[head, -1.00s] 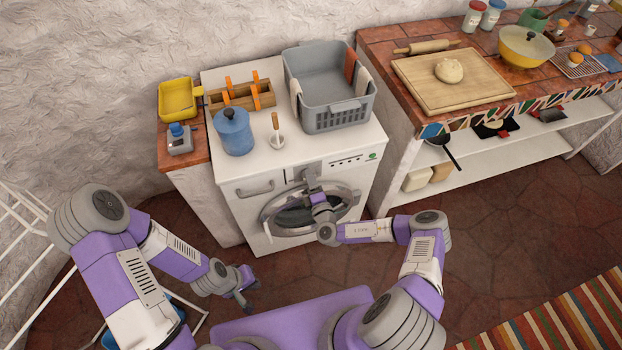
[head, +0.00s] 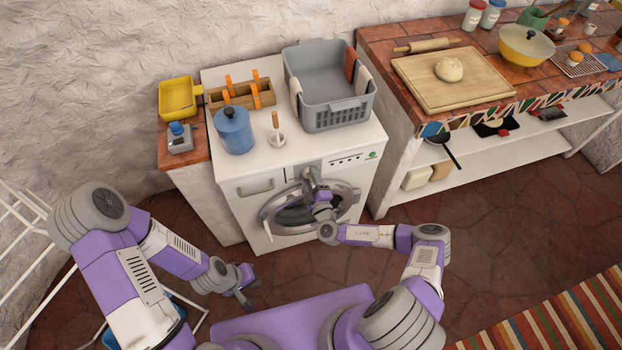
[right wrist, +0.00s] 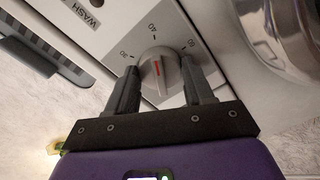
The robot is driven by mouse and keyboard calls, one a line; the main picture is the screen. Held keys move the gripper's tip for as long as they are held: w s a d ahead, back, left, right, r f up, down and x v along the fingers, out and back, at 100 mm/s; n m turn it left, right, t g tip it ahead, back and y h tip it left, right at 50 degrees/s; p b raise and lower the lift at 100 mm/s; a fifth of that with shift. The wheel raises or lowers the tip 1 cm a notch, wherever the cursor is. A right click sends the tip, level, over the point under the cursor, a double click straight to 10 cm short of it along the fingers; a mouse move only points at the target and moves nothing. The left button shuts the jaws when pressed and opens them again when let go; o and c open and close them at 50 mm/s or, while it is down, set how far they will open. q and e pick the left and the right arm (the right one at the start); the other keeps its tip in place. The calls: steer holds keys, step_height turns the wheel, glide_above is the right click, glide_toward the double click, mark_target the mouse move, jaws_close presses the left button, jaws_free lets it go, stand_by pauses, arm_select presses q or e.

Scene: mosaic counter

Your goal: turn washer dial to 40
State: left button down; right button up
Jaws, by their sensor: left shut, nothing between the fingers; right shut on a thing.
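The white washer (head: 229,186) stands ahead of me, its round door (head: 347,198) partly hidden by my right arm. In the right wrist view, the round grey dial (right wrist: 150,69) has a red line and sits among the marks 30, 40 and 60. The red line lies roughly in line with the 40 mark. My right gripper (right wrist: 160,84) is shut on the dial, one finger at each side. In the head view, my right gripper (head: 311,180) hides the dial. My left gripper (head: 247,288) is shut and empty, low and away from the washer.
On the washer top are a grey basket (head: 337,116), a blue canister (head: 234,132) and a wooden rack (head: 241,98) with orange pieces. A tiled counter (head: 388,47) stands to the right. A white drying rack (head: 22,230) is at the far left.

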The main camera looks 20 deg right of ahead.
stand_by(0.4)
steer(key=o, duration=1)
steer(key=shift+o, duration=0.2)
steer(key=s, duration=0.7)
steer(key=shift+s+p, duration=0.3)
steer(key=shift+p, duration=0.15)
steer(key=shift+d, duration=0.1)
